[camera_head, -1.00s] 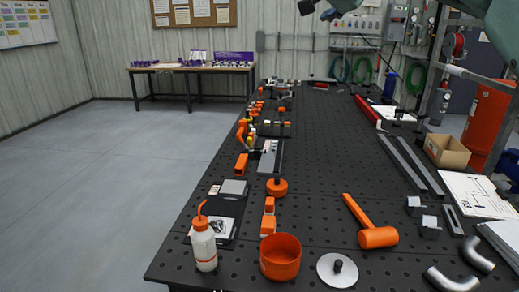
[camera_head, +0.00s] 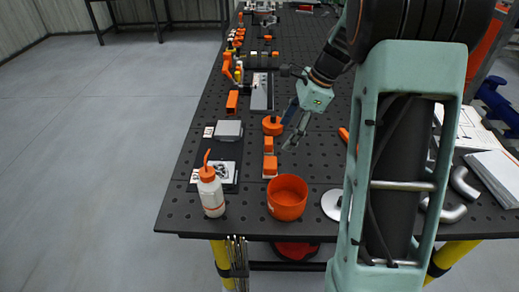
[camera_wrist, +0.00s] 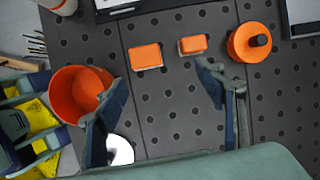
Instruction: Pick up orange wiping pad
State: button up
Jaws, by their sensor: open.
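Two small orange rectangular pads with pale undersides lie in line on the black perforated table: a nearer pad (camera_head: 270,165) and a farther pad (camera_head: 268,144). In the wrist view the nearer pad (camera_wrist: 146,56) is left and the farther pad (camera_wrist: 193,44) is right. Beyond them lies an orange round piece with a dark knob (camera_head: 272,125), also in the wrist view (camera_wrist: 249,42). I cannot tell for sure which is the wiping pad. My gripper (camera_head: 286,132) is open and empty above the table, just right of the pads. In the wrist view its fingers (camera_wrist: 160,82) spread below the pads.
An orange bowl (camera_head: 287,198) and a white squeeze bottle (camera_head: 211,190) stand near the front edge. A flat grey disc (camera_head: 331,203) lies right of the bowl. A grey block (camera_head: 228,130) sits left of the pads. My arm hides much of the table's right side.

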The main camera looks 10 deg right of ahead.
aim_at(271, 162)
jog(key=shift+m+g+y, duration=0.4)
jog(key=f, duration=0.2)
jog(key=s+a+f, duration=0.1)
jog(key=f, duration=0.1)
jog(key=a+f, duration=0.1)
jog(key=f, duration=0.1)
jog(key=shift+s+a+f, duration=0.15)
jog(key=shift+s+a, duration=0.05)
jog(key=shift+a, duration=0.05)
jog(key=shift+x, duration=2.8)
jog(key=shift+a, duration=0.1)
jog(key=shift+w, duration=0.1)
jog(key=c, duration=1.2)
jog(key=shift+c, duration=0.2)
